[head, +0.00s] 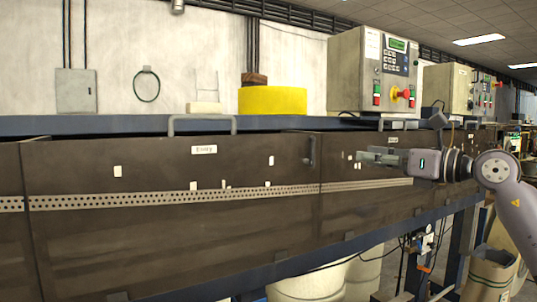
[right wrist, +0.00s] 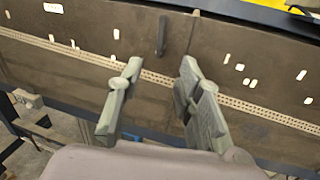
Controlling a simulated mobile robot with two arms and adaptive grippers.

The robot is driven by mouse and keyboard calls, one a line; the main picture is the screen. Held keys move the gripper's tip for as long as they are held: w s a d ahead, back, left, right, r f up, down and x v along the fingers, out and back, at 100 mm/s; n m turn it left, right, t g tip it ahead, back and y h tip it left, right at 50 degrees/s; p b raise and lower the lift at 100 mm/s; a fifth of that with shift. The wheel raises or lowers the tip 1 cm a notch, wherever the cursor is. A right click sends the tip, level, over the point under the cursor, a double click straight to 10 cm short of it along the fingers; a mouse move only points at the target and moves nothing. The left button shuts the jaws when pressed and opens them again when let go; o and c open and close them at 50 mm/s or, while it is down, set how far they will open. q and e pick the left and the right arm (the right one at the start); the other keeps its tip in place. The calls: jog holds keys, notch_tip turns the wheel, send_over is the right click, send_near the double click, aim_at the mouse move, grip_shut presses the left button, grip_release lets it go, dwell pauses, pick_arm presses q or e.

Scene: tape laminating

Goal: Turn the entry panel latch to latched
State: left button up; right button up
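The entry panel (head: 120,230) is a dark brown hinged front with a white "Entry" label (head: 204,149). Its latch (head: 311,150) is a small dark handle near the panel's upper right corner, standing roughly vertical. The latch also shows in the right wrist view (right wrist: 162,36), upright beyond the fingertips. My right gripper (head: 366,157) is to the right of the latch in the head view, pointing left. In the right wrist view its two fingers (right wrist: 160,68) are spread apart with nothing between them; they do not appear to touch the latch. My left gripper is not in view.
A perforated strip (head: 150,198) runs along the panels. A blue-grey rail (head: 80,124) with grey handles (head: 200,118) runs above. A control box (head: 372,70) and a yellow roll (head: 272,100) stand behind. White bins (head: 308,284) are below.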

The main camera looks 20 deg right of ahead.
pick_arm(q)
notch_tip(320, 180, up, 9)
jog(key=p, duration=0.9)
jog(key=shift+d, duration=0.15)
pick_arm(e)
jog(key=r+x, duration=0.1)
jog(key=x, duration=1.4)
jog(key=shift+w+r+n+h, duration=0.3)
jog(key=shift+w, duration=0.1)
jog(key=shift+c, duration=0.4)
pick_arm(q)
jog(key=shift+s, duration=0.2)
pick_arm(e)
grip_shut()
